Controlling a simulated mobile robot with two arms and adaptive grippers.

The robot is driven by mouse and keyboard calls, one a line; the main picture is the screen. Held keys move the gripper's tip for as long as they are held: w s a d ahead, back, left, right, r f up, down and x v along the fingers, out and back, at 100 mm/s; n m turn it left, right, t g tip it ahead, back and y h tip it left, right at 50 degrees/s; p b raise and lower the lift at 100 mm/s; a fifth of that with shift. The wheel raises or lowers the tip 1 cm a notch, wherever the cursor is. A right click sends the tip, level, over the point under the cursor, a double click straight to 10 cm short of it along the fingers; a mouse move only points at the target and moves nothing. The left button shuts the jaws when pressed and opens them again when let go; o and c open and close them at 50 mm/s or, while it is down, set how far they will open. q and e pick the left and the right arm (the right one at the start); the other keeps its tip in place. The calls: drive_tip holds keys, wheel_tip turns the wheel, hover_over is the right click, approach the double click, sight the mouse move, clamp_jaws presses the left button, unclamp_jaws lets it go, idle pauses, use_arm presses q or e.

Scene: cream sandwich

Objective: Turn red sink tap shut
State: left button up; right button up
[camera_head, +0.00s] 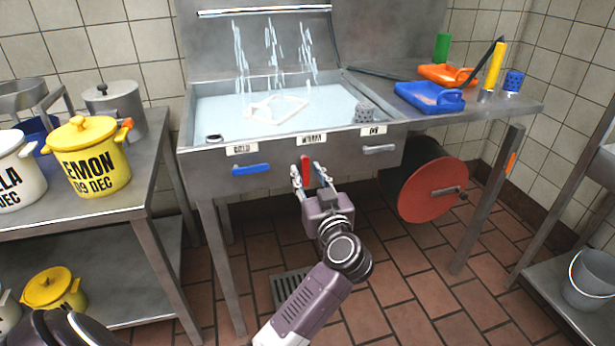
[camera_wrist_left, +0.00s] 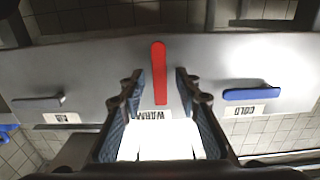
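The red tap handle (camera_head: 305,168) stands upright on the sink's front panel, under the label WARM. It also shows upright in the left wrist view (camera_wrist_left: 159,72). My left gripper (camera_head: 311,176) is in front of it, open, with a finger on each side of the handle. In the left wrist view my left gripper (camera_wrist_left: 160,90) shows a gap between each finger and the handle. Several streams of water (camera_head: 272,50) fall into the filled sink (camera_head: 200,160). My right gripper is not in view.
A blue handle (camera_head: 251,170) lies level under COLD, and a grey handle (camera_head: 379,149) lies level at the right. A red hose reel (camera_head: 425,200) hangs under the counter at the right. A metal table with a yellow LEMON pot (camera_head: 92,165) stands at the left.

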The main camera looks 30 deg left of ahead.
use_arm(q)
clamp_jaws()
idle(0.4)
drive_tip(key=shift+w, duration=0.1)
